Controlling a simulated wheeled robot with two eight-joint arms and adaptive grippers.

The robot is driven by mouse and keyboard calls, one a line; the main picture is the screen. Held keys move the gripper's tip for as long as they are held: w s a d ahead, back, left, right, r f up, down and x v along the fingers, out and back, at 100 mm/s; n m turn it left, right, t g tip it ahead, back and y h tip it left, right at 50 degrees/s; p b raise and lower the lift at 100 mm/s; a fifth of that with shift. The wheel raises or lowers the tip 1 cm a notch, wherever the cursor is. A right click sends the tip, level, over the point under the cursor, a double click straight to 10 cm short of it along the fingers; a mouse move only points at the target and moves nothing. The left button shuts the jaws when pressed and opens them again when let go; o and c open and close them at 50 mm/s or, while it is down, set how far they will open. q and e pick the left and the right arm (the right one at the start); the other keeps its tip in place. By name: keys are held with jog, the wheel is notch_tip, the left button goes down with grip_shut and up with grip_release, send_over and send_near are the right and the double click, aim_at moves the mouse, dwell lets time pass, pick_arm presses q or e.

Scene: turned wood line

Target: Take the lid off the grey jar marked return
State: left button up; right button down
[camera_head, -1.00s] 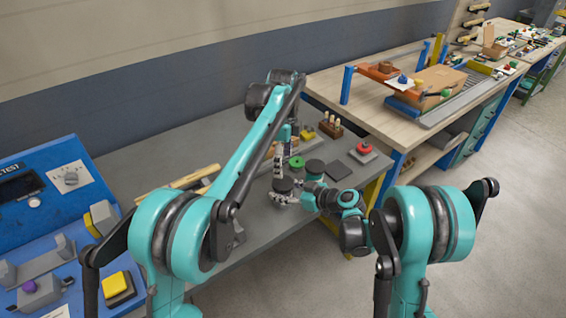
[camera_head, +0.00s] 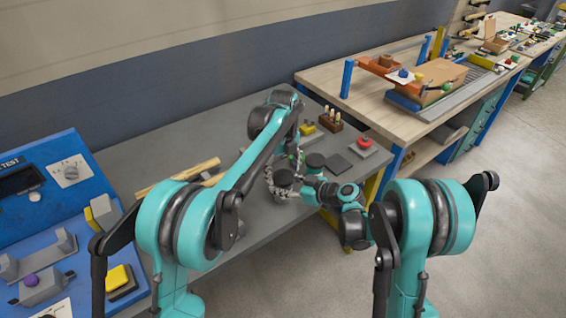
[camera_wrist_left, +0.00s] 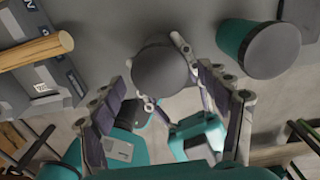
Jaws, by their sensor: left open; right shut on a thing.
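A jar with a round dark grey lid (camera_head: 284,176) stands on the grey bench; its body is largely hidden and no marking is readable. In the left wrist view the lid (camera_wrist_left: 160,72) is seen from above, on the jar. My right gripper (camera_head: 291,191) is shut on the jar from the right. My left gripper (camera_head: 279,168) is open just above the lid, its fingers on either side in the left wrist view (camera_wrist_left: 163,88), with visible gaps. A teal jar (camera_head: 314,167) with a dark lid stands just behind and to the right; it also shows in the left wrist view (camera_wrist_left: 258,48).
A dark square pad (camera_head: 338,164), a red button box (camera_head: 364,144) and a wooden block with pegs (camera_head: 330,121) lie farther back on the bench. A wooden rod (camera_head: 178,178) lies at left. A blue test panel (camera_head: 55,190) stands at far left.

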pick_arm(q)
jog(key=shift+f, duration=0.45)
jog(key=c, duration=1.2)
jog(key=n, duration=0.6)
jog(key=shift+n, duration=0.4)
jog(key=o, duration=1.3)
jog(key=shift+r, duration=0.1)
